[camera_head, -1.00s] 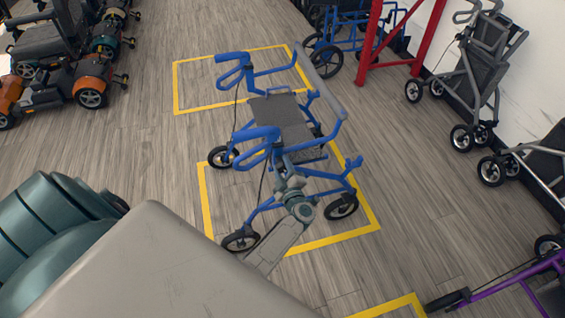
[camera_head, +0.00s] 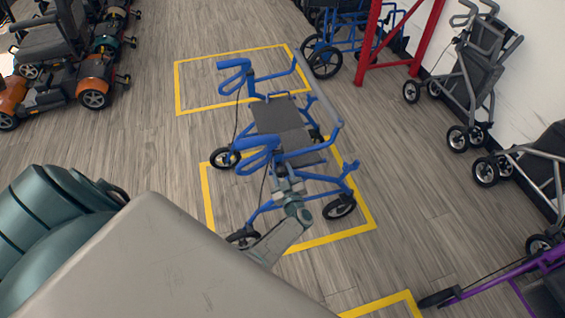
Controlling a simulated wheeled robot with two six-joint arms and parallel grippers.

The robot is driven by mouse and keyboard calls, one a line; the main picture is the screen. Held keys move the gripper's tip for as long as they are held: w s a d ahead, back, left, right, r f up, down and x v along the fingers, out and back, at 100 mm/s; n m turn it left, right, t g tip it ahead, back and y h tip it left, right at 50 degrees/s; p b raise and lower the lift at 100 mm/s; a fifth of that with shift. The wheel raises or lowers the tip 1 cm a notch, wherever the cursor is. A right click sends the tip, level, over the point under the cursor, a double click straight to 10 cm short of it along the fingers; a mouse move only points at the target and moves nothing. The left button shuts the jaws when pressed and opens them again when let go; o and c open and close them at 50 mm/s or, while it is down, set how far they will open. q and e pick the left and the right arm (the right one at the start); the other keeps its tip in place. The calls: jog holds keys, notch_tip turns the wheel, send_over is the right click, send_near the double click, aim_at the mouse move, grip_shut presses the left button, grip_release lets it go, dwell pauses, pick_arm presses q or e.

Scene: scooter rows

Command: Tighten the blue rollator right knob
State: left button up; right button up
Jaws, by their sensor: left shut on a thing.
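The blue rollator (camera_head: 336,163) stands on the wood-look floor, with a dark grey seat (camera_head: 278,115), blue handles and black wheels. My left gripper (camera_head: 287,183) is at the frame upright below the nearer handle (camera_head: 260,155). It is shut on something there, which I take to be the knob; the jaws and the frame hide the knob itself. My left arm reaches up to it from the lower left and covers part of the near wheel (camera_head: 243,238). My right gripper is not in view.
Yellow floor outlines (camera_head: 340,234) lie around and behind the rollator. Orange scooters (camera_head: 92,75) stand at the left, a red post frame (camera_head: 398,68) at the back, grey rollators (camera_head: 476,75) along the right wall and a purple one (camera_head: 500,275) lower right. Floor between is clear.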

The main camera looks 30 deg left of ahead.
pick_arm(q)
jog(key=shift+m, duration=0.3)
jog(key=o, duration=1)
jog(key=b+v, duration=0.1)
jog(key=v, duration=0.9)
jog(key=shift+s+d, duration=0.25)
jog(key=shift+s, duration=0.05)
jog(key=shift+f, duration=0.15)
